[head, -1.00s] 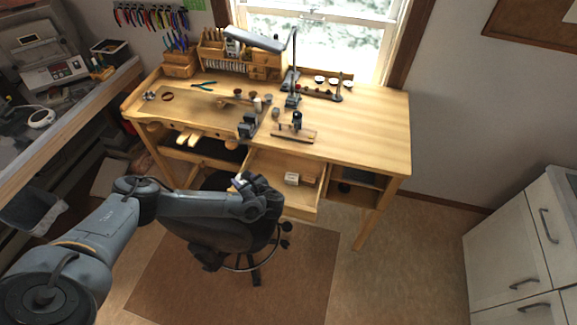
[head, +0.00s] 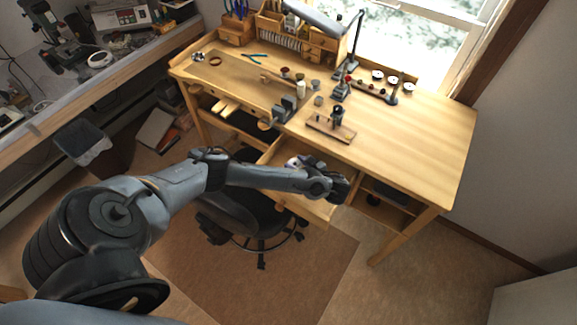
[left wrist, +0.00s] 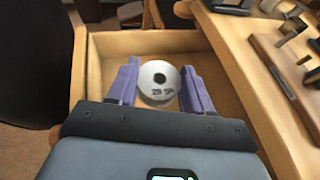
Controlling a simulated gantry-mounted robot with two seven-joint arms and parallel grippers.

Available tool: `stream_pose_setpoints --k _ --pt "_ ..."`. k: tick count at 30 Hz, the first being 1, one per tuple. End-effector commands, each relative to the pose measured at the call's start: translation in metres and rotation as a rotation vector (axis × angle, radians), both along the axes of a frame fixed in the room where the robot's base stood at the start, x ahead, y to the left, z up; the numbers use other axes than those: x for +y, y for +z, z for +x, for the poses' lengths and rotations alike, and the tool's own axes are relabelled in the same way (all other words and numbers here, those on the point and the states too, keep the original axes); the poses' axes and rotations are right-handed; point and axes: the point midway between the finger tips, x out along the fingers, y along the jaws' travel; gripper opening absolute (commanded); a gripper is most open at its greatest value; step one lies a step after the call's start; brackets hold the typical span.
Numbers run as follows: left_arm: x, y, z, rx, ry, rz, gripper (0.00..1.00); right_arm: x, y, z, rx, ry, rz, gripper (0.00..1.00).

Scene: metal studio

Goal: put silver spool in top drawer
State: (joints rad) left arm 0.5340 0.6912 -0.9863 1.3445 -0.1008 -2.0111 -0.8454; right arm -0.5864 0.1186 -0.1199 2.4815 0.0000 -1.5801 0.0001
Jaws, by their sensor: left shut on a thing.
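The silver spool (left wrist: 148,83) is a pale, round piece with a dark centre hole and dark marks on its face. In the left wrist view it sits between the two purple fingers of my left gripper (left wrist: 160,72), which is shut on it. The open wooden drawer (left wrist: 140,43) lies below and around it in that view; I cannot tell whether the spool touches the drawer floor. In the head view the drawer (head: 305,208) is pulled out under the workbench top, partly hidden by my left arm. My left gripper (head: 297,163) is over it. My right gripper is not in view.
The workbench (head: 410,140) carries a vise (head: 288,107), a lamp (head: 355,45) and small tools close above the drawer. A black office chair (head: 240,215) stands in front, under my left arm. Open floor lies to the right of the chair.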

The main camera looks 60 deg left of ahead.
Motion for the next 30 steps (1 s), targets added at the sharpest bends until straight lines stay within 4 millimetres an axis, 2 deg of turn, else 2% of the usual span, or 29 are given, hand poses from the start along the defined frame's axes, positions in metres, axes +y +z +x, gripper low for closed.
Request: stream_pose_setpoints --k 1,3,9,14,18,24,30 --pt "0.009 -0.016 -0.001 0.0 0.001 0.001 0.2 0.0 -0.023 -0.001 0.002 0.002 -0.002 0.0" --pt "0.018 -0.022 -0.002 -0.002 0.001 0.002 0.2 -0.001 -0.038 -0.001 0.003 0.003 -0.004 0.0" --pt "0.043 -0.036 -0.005 -0.001 -0.001 0.001 0.2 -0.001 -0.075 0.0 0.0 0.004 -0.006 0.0" --pt "0.064 -0.045 -0.007 -0.002 0.0 0.001 0.2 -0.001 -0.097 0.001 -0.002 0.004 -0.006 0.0" --pt "0.079 -0.047 -0.008 0.001 0.001 0.001 0.2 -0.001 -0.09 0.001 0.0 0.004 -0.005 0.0" --pt "0.086 -0.053 -0.009 0.0 -0.001 -0.001 0.2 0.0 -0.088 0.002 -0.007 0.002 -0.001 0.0" --pt "0.086 -0.076 -0.009 0.002 -0.001 0.0 0.2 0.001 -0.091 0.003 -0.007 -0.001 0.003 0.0"
